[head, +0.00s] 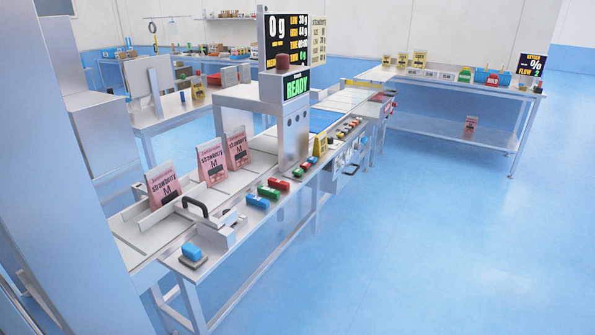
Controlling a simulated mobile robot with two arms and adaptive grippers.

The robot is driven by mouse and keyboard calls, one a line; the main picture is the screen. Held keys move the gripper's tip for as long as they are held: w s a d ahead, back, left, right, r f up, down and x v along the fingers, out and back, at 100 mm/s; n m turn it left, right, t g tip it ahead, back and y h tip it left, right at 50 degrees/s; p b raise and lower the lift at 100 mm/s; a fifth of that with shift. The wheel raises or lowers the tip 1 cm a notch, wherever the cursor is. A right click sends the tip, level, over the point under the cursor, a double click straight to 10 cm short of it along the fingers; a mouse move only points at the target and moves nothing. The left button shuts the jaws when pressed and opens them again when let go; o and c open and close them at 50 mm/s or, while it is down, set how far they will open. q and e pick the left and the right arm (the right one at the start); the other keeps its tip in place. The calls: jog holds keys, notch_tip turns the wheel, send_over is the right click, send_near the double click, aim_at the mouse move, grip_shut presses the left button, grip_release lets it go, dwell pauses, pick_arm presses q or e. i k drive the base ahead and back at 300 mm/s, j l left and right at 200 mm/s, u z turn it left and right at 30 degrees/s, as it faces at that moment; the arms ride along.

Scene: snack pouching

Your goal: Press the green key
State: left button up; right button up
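A green key (268,192) sits on the front ledge of the packing line, between a blue key (257,202) and a red key (279,184). A second small green piece (305,166) sits farther along the ledge, near the display post. Which green one the task means, I cannot tell. A screen (296,86) on the post reads READY in green, and the larger display (287,40) above it reads 0 g. Neither of my grippers shows in the head view.
Pink strawberry pouches (163,185) stand on the line behind the ledge. A blue block (192,252) on a grey base sits at the near ledge end. A side table (450,85) with pouches and bins stands back right. Blue floor (440,230) is clear at right.

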aim_at(298, 172)
jog(key=i+l+u, duration=0.2)
jog(key=i, duration=0.4)
jog(key=i+l+u, duration=0.2)
jog(key=i, duration=0.4)
jog(key=i+l+u, duration=0.2)
jog(key=i+l, duration=0.2)
jog(key=i, duration=0.2)
jog(key=i+l+u, duration=0.2)
jog(key=i+l, duration=0.25)
jog(key=i, duration=0.1)
